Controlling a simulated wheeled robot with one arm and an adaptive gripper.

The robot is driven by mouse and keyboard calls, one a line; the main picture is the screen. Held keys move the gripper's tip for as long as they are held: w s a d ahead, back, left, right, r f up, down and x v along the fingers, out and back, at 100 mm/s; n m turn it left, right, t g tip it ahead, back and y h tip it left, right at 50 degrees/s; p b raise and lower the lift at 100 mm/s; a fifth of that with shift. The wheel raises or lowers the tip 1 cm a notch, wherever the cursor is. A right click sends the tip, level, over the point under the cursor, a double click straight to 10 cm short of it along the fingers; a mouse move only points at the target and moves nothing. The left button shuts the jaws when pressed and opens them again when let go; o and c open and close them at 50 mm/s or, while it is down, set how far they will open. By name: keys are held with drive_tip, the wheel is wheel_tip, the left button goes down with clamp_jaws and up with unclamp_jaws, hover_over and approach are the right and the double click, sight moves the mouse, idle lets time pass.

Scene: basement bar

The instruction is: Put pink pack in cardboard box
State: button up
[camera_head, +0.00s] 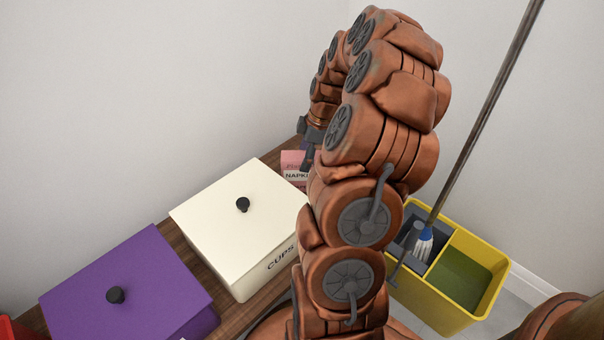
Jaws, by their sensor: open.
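The pink pack (292,160) has a pale label reading "NAPK…" and stands at the far end of the wooden surface, partly hidden by my arm. My gripper (307,157) is dark grey and open, and overlaps the pack's right side in the picture. I cannot tell whether it touches the pack or is around it. No plain cardboard box can be made out in this view.
A cream lidded box (220,222) marked "CUPS" and a purple lidded box (150,280) stand on the wooden surface (188,247). A yellow mop bucket (432,302) with a leaning handle (487,105) is at right. Walls rise behind.

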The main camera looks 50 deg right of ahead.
drive_tip(key=shift+d+b+x, duration=0.15)
drive_tip(key=shift+b+x, duration=0.35)
drive_tip(key=shift+x, duration=1.1)
drive_tip(key=shift+d+b+x, duration=0.1)
drive_tip(key=shift+b+x, duration=0.4)
drive_tip(key=shift+x, duration=1.1)
drive_tip(key=shift+w+f, duration=0.1)
drive_tip(key=shift+f, duration=0.05)
drive_tip(key=c, duration=1.2)
drive_tip(key=shift+c, duration=0.2)
